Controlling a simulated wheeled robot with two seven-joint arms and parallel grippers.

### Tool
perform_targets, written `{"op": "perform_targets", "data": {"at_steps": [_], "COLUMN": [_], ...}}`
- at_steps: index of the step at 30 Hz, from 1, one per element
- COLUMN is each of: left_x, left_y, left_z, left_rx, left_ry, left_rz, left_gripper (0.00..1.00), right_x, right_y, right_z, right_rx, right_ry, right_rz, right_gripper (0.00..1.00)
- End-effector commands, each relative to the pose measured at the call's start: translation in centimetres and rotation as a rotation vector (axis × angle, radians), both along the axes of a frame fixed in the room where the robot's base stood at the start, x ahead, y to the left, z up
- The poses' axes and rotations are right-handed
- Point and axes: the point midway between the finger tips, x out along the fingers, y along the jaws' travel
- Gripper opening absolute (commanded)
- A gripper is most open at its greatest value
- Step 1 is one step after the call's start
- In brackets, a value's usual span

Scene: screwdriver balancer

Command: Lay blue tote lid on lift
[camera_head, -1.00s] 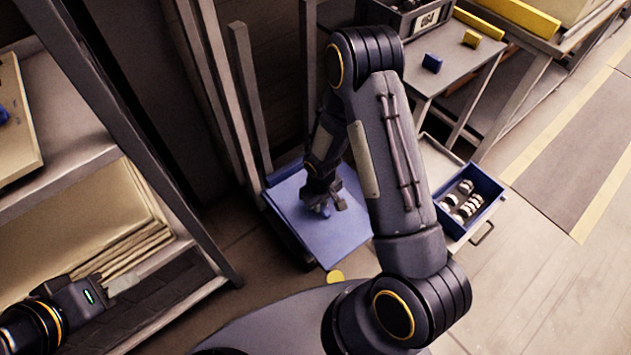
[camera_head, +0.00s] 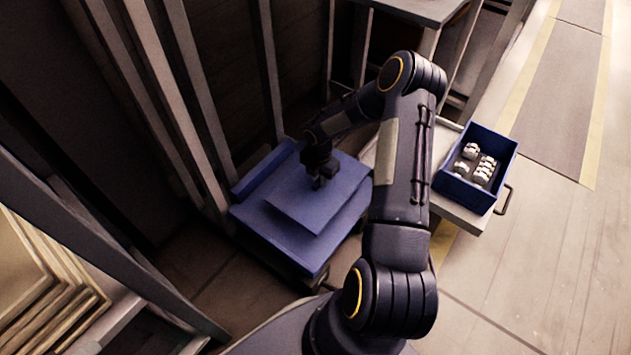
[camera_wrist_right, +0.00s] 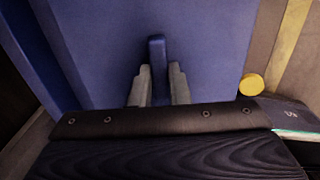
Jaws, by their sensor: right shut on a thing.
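The blue tote lid (camera_head: 318,217) is a flat square panel over the blue lift platform (camera_head: 262,236), set at an angle to it. I cannot tell whether the lid touches the platform or hangs just above it. My right gripper (camera_head: 318,183) points down at the lid's middle. In the right wrist view, the fingers (camera_wrist_right: 157,86) are shut on the lid's upright blue handle (camera_wrist_right: 156,50), and the lid (camera_wrist_right: 215,55) fills much of the picture. My left gripper is not in view.
A blue tote (camera_head: 463,197) with several white items stands on a pale cart (camera_head: 447,212) right of the lift. Upright metal posts (camera_head: 268,75) stand behind the lift. A shelf with stacked boards (camera_head: 45,295) is at lower left. Open floor (camera_head: 540,260) lies at right.

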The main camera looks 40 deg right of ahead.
Motion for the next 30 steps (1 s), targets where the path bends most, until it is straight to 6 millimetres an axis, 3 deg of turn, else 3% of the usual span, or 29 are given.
{"op": "perform_targets", "data": {"at_steps": [8, 21, 30], "left_x": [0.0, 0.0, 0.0], "left_y": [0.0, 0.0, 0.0], "left_z": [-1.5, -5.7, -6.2], "left_rx": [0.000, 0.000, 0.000], "left_ry": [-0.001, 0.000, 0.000], "left_rz": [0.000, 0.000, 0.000], "left_gripper": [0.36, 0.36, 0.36], "right_x": [0.0, 0.0, 0.0], "right_y": [0.0, 0.0, 0.0], "right_z": [-1.8, -7.4, -8.4], "right_rx": [0.001, 0.001, 0.001], "right_ry": [0.000, 0.000, -0.001], "right_rz": [0.006, 0.004, 0.004], "right_gripper": [0.00, 0.00, 0.00]}}
